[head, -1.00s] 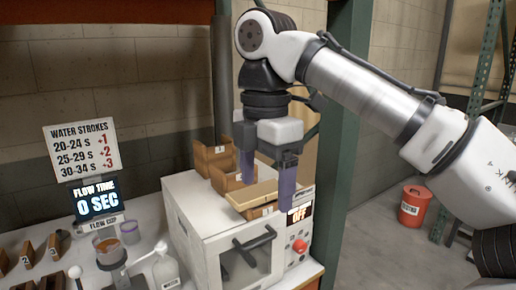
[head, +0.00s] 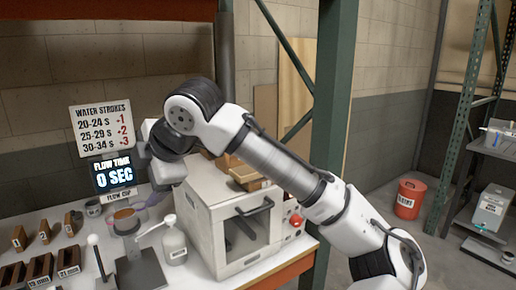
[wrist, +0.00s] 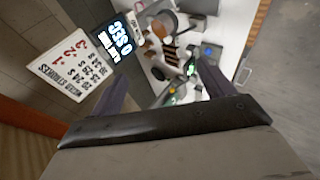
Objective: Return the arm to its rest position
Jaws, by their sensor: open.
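My arm reaches across the head view from the lower right, its elbow raised in front of the oven. My gripper (wrist: 163,88) is at the left end of the arm, over the bench beside the flow-time display (head: 114,174). In the wrist view its two purple fingers are spread apart with nothing between them. In the head view the wrist links hide much of the gripper.
The white oven (head: 222,238) with trays on top stands close behind my arm. A pump bottle (head: 174,246), cups and wooden holders (head: 40,268) crowd the bench. A green post (head: 335,100) rises right of it. A red bucket (head: 410,198) stands on open floor.

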